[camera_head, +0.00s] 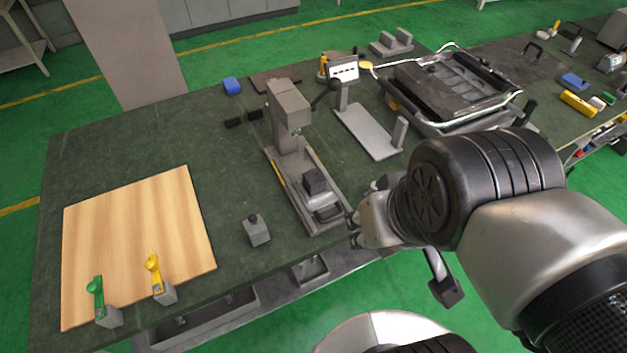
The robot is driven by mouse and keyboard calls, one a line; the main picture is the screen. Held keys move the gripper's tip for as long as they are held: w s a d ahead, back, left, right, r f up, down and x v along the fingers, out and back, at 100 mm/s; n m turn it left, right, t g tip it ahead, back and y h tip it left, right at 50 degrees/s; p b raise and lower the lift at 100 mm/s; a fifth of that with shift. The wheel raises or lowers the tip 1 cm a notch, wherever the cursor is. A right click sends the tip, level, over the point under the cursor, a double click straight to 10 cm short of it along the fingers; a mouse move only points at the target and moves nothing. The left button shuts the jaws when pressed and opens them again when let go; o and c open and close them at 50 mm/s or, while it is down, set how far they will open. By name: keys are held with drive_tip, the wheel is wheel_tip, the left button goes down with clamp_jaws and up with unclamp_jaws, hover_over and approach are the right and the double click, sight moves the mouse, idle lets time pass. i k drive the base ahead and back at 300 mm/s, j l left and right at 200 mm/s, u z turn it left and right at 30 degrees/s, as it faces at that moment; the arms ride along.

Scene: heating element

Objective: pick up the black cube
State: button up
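A small black cube-like block (315,181) sits upright on the grey press-like fixture (309,211) near the front edge of the bench. Two other small black blocks (243,119) lie further back, left of the fixture's column. My gripper (400,255) is at the front edge of the bench, to the right of the fixture and apart from the black cube. My own wrist hides most of it. One dark finger pad hangs below the wrist, and the other finger is not clear, so its opening cannot be judged.
The dark green bench (130,150) has free room at the left. A wooden board (140,235) carries green and yellow levers at its front edge. A grey box with a black knob (256,231) stands beside the fixture.

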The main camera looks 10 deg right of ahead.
sight(315, 182)
drive_tip(key=i+j+z, duration=0.25)
drive_tip(key=j+z, duration=0.2)
drive_tip(key=j, duration=0.2)
drive_tip(key=i+j+z, duration=0.1)
drive_tip(key=j+z, duration=0.15)
drive_tip(key=j, duration=0.1)
